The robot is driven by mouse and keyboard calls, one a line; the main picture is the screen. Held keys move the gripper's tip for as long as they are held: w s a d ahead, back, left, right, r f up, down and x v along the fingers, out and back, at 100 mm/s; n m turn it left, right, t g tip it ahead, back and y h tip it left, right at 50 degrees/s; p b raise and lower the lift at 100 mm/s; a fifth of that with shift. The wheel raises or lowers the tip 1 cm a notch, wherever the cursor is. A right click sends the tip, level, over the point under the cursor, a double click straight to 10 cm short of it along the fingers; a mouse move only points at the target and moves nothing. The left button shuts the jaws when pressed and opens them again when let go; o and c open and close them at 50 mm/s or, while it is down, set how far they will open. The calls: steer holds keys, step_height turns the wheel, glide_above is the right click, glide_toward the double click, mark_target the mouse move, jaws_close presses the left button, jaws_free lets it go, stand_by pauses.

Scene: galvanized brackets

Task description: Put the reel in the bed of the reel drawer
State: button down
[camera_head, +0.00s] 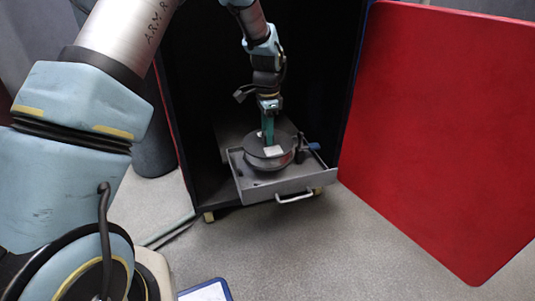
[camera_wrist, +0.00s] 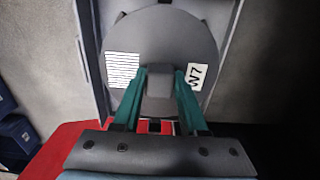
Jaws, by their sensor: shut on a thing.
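The reel (camera_head: 258,162) is a grey, round-flanged drum. In the wrist view its top flange (camera_wrist: 160,35) carries a white lined label and a "W7" label. My gripper (camera_head: 268,139) points down at the reel; in the wrist view its two green fingers (camera_wrist: 161,74) are shut on the raised block at the reel's middle. The reel drawer (camera_head: 304,184) is a grey tray, pulled out, with a handle at its front. The reel is level over the tray, within its walls. I cannot tell whether it rests on the bed, which the reel largely hides.
A dark cabinet (camera_head: 205,100) stands around and behind the drawer. Its big red door (camera_head: 440,130) is open at the right. A dark upright piece and a blue part (camera_head: 314,146) sit at the drawer's right side. Grey floor (camera_head: 340,250) is clear in front.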

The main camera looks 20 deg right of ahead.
mark_target(267, 148)
steer(key=shift+f+b, duration=0.6)
steer(key=shift+f, duration=2)
steer(key=shift+f, duration=0.15)
steer(key=shift+c, duration=2.2)
jaws_free()
